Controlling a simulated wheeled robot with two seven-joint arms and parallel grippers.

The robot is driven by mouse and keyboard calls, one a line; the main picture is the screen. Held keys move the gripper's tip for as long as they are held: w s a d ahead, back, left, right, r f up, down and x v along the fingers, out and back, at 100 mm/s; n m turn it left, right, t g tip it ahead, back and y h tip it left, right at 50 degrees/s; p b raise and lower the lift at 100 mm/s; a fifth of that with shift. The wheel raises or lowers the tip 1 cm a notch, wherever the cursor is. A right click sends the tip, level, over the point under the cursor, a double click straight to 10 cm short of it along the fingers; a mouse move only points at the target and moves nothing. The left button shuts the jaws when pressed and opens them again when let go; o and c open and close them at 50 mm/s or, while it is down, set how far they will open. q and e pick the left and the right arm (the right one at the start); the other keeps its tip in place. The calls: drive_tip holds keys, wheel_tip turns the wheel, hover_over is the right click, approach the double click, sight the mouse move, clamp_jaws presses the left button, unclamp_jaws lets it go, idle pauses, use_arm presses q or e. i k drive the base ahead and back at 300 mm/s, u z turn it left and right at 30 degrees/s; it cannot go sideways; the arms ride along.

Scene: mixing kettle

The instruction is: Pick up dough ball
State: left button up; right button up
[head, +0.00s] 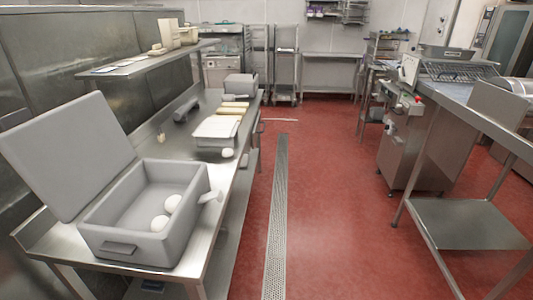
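Two white dough balls lie inside an open grey box (125,236) on the steel table at the left. One dough ball (172,203) rests toward the box's right wall, and the other dough ball (160,223) lies just in front of it. The grey lid (70,155) stands tilted up behind the box on its left side. Another small white ball (228,153) sits on the table farther back, by a white tray. Neither of my grippers shows in the head view.
The steel table (222,200) runs away from me and carries a white tray (217,127) and another grey box (241,85). A shelf (150,65) hangs above it. The red floor (325,200) is clear, with a drain grate (277,215). Steel tables and machines stand right.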

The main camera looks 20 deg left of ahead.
sight(228, 152)
drive_tip(key=z, duration=0.65)
drive_tip(key=i, duration=3.05)
drive_tip(key=u, duration=2.25)
